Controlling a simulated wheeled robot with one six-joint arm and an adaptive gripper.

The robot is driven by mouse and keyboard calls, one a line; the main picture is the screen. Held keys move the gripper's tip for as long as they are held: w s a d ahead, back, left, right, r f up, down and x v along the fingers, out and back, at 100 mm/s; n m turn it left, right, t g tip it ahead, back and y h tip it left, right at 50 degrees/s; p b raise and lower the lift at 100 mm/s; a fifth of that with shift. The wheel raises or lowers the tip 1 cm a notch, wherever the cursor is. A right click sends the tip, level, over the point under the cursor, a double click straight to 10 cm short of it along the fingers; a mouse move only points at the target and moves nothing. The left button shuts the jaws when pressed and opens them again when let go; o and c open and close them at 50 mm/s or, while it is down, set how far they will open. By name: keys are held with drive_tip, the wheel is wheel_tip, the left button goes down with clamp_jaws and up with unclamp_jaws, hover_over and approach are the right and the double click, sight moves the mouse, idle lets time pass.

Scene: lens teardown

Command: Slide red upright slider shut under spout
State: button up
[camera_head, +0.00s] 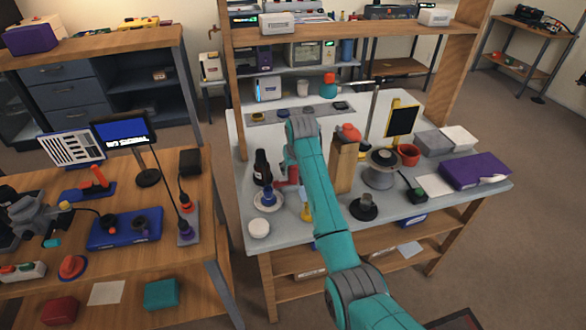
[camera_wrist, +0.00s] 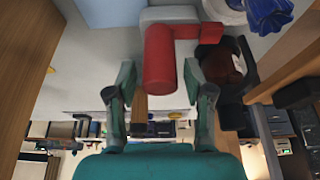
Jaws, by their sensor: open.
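A red slider (camera_wrist: 160,58) with a thick rounded handle and a side arm shows in the wrist view, against a pale grey block (camera_wrist: 168,14). My gripper (camera_wrist: 159,74) is open, with one finger on each side of the red handle. Small gaps show between the fingers and the handle. In the head view, a bit of red (camera_head: 291,174) shows beside my teal arm above the white table; the arm hides much around it. I cannot make out the spout in either view.
A dark bottle (camera_head: 263,168) stands left of my arm. A blue piece on a white saucer (camera_head: 267,207) is in front of it. A wooden post (camera_head: 345,165) with a red top stands close on the right. A white round tub (camera_head: 259,228) is near the front edge.

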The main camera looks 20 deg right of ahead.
sight(282, 183)
drive_tip(key=shift+f, duration=0.1)
clamp_jaws()
drive_tip(key=shift+a, duration=1.9)
unclamp_jaws()
drive_tip(key=shift+a, duration=0.15)
drive_tip(key=v, duration=1.2)
